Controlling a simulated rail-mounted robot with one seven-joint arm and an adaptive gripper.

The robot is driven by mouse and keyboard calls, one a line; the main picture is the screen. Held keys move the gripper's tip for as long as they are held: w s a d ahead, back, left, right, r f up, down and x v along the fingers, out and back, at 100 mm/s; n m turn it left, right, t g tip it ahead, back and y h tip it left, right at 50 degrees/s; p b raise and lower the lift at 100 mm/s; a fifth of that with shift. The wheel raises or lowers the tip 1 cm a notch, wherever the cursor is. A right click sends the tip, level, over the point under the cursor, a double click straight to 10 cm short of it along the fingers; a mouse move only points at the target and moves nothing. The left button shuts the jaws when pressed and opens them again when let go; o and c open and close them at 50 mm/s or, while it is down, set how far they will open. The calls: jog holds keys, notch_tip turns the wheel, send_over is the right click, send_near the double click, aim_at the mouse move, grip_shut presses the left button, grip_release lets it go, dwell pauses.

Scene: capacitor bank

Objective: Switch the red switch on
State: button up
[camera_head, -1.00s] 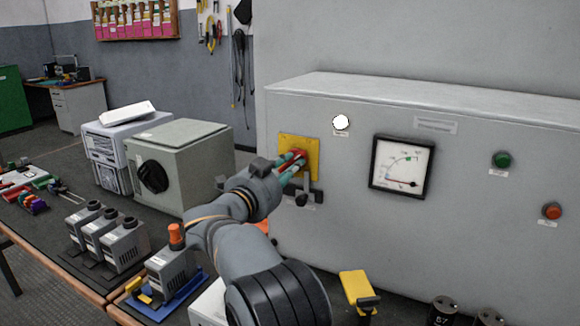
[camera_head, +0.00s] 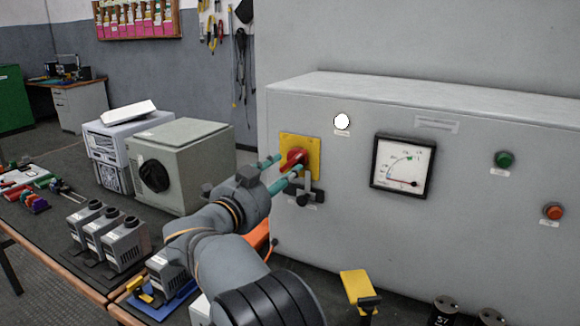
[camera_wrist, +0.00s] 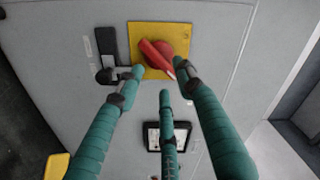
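The red switch (camera_head: 292,158) is a rotary knob on a square yellow plate (camera_head: 314,150) at the left of the grey cabinet's front. In the wrist view its red handle (camera_wrist: 155,53) lies at a slant across the round base, on the yellow plate (camera_wrist: 145,32). My gripper (camera_head: 284,170) has teal fingers and is just in front of the switch. In the wrist view the gripper (camera_wrist: 159,73) has its fingers spread, one left, one right and one below the knob. They look apart from the handle, with nothing held.
A black lever (camera_head: 306,190) sits right below the yellow plate, close to the fingers. The grey cabinet (camera_head: 350,235) also carries a white lamp (camera_head: 342,121), a dial meter (camera_head: 402,167), a green button (camera_head: 503,159) and a red-orange button (camera_head: 553,211). A grey box (camera_head: 190,165) stands left.

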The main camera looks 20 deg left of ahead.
aim_at(293, 163)
jog(key=s+a, duration=0.1)
jog(key=s, duration=0.6)
jog(key=shift+s+a, duration=0.15)
jog(key=shift+s, duration=0.05)
jog(key=w, duration=0.4)
jog(key=w+d, duration=0.1)
jog(key=w, duration=0.3)
jog(key=w+d, duration=0.1)
jog(key=w, duration=0.3)
jog(key=shift+s, duration=0.1)
